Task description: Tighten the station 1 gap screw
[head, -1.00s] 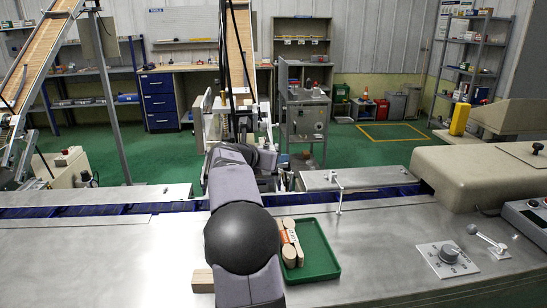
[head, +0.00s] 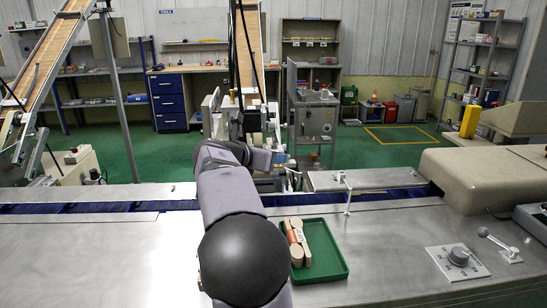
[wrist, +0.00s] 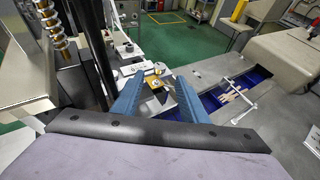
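My gripper (wrist: 157,88) has two blue fingers, spread apart with nothing visible held between them. In the wrist view, a small brass-yellow part (wrist: 155,83) on a light metal plate shows in the gap between the fingers, beyond the tips. I cannot tell whether it is the station 1 gap screw; no screw head or station label is readable. In the head view, my arm reaches over the bench to the machine's upright mechanism (head: 246,125), and the gripper is small and partly hidden there.
The blue conveyor channel (head: 130,206) crosses the steel bench (head: 90,260). A thin metal post (head: 347,196) stands right of my arm. A beige housing (head: 480,178) blocks the right. A spring-loaded column (wrist: 58,35) rises left of the gripper.

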